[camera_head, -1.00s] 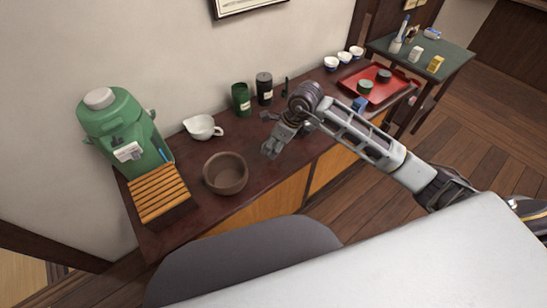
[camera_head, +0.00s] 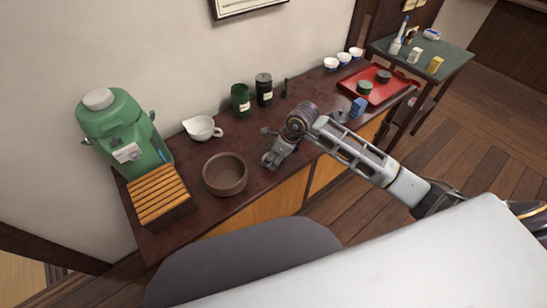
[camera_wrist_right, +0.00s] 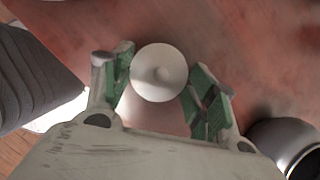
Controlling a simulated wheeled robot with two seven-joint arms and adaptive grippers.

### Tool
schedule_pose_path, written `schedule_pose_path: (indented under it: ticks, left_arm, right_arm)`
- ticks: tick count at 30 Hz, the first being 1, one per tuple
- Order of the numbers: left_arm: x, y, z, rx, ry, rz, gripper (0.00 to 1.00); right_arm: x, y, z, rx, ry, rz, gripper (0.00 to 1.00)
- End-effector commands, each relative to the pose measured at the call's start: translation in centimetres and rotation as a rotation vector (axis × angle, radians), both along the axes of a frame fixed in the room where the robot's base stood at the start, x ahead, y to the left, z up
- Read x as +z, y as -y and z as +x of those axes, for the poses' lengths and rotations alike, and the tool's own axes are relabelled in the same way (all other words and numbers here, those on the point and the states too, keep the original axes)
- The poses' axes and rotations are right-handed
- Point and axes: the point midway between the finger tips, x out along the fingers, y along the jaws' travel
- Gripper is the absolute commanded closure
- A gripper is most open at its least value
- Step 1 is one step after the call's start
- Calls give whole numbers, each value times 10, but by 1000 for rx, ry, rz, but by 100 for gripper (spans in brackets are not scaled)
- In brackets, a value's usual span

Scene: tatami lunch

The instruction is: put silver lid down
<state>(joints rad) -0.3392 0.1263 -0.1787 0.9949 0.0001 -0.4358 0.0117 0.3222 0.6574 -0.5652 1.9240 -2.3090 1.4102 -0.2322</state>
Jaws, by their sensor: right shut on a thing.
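The silver lid (camera_wrist_right: 159,72) is a pale round disc with a small raised centre. In the right wrist view it sits between the green-padded fingers of my right gripper (camera_wrist_right: 160,88), which is shut on it. In the head view my right gripper (camera_head: 269,148) is low over the dark sideboard, right of the brown bowl; the lid is hidden there. I cannot tell whether the lid touches the sideboard top. A green canister (camera_head: 241,101) and a black canister (camera_head: 264,90) stand behind the gripper. My left gripper is not in view.
The brown bowl (camera_head: 225,175), a white spouted cup (camera_head: 202,128), a slatted wooden box (camera_head: 159,193) and a green dispenser (camera_head: 126,138) stand left. A red tray (camera_head: 376,92) and blue box (camera_head: 358,107) are right. Bare sideboard (camera_head: 235,141) lies between bowl and canisters.

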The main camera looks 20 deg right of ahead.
Motion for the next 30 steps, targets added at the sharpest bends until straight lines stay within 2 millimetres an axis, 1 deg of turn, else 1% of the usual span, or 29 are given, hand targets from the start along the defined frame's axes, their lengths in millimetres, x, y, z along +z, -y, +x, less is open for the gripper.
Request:
schedule_pose_path:
  ticks: [1,4,20,21,25,30]
  left_arm:
    - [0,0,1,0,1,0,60]
    - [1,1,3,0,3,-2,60]
    - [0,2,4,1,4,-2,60]
    - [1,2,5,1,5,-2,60]
    - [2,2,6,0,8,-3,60]
    - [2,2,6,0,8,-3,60]
  right_arm:
    - [-5,0,0,-1,-1,1,54]
    - [-9,0,0,-1,0,0,54]
    - [-12,0,0,0,1,-1,54]
    - [-12,0,0,0,1,-1,37]
    - [-12,0,0,0,1,-1,20]
    - [-12,0,0,0,1,-1,20]
